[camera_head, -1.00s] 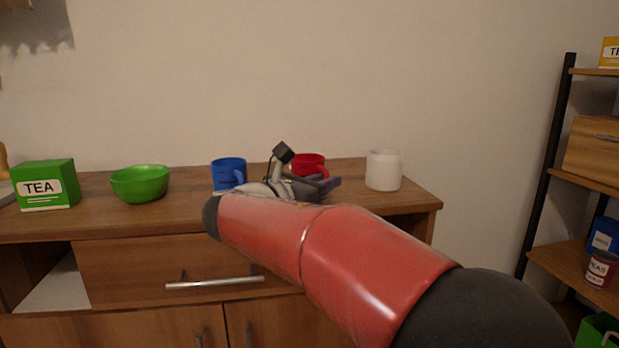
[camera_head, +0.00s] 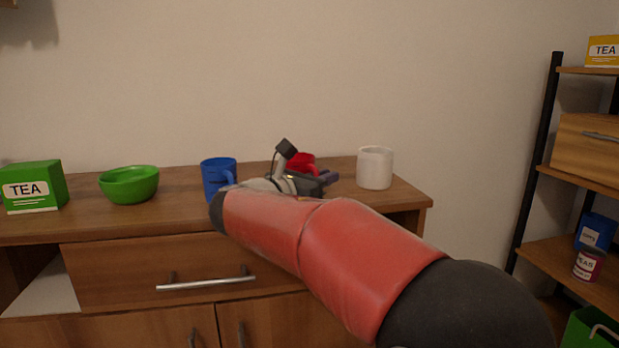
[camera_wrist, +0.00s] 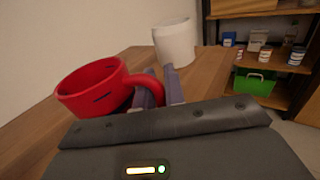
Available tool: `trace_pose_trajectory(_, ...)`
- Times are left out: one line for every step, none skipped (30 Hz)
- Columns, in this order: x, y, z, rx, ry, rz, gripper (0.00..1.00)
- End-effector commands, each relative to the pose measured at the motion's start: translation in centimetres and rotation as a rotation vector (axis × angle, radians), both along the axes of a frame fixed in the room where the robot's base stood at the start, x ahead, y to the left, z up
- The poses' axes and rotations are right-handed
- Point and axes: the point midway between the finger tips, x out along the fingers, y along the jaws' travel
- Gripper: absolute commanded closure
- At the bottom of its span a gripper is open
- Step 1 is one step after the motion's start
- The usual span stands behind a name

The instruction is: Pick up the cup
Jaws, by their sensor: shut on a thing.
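A red cup (camera_wrist: 92,88) shows in the wrist view with its handle toward my gripper (camera_wrist: 160,88). My gripper is shut on the cup's handle, with the fingers on either side of it. The cup looks slightly tilted, and I cannot tell whether its base touches the cabinet top. In the head view the red cup (camera_head: 302,161) is partly hidden behind my gripper (camera_head: 322,179) and wrist.
A blue mug (camera_head: 217,178) stands left of my wrist and a white cup (camera_head: 375,168) stands to the right. A green bowl (camera_head: 129,185) and green tea box (camera_head: 33,187) are farther left. A shelf (camera_head: 575,180) stands at the right.

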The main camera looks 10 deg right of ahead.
Motion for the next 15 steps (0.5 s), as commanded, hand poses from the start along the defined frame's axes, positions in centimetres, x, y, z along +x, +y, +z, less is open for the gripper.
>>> trace_pose_trajectory(0.0, 0.0, 0.1, 0.0, -0.001, 0.0, 1.0)
trace_pose_trajectory(0.0, 0.0, 0.1, 0.0, -0.001, 0.0, 1.0)
trace_pose_trajectory(0.0, 0.0, 0.2, 0.0, -0.001, 0.0, 1.0)
trace_pose_trajectory(0.0, 0.0, 0.2, 0.0, -0.001, 0.0, 1.0)
trace_pose_trajectory(0.0, 0.0, 0.3, 0.0, -0.001, 0.0, 1.0)
trace_pose_trajectory(0.0, 0.0, 0.4, 0.0, -0.002, 0.0, 1.0)
trace_pose_trajectory(0.0, 0.0, 0.5, 0.0, -0.002, 0.0, 1.0)
trace_pose_trajectory(0.0, 0.0, 0.7, 0.0, -0.002, 0.0, 1.0)
trace_pose_trajectory(0.0, 0.0, 0.9, 0.001, -0.003, 0.0, 1.0)
trace_pose_trajectory(0.0, 0.0, 1.1, 0.001, -0.003, 0.0, 1.0)
trace_pose_trajectory(0.0, 0.0, 1.3, 0.001, -0.003, 0.0, 1.0)
trace_pose_trajectory(0.0, 0.0, 1.6, 0.001, -0.003, 0.0, 1.0)
trace_pose_trajectory(0.0, 0.0, 1.8, 0.001, -0.003, 0.0, 1.0)
trace_pose_trajectory(0.0, 0.0, 2.1, 0.002, -0.004, 0.0, 1.0)
trace_pose_trajectory(0.0, 0.0, 2.5, 0.002, -0.004, 0.0, 1.0)
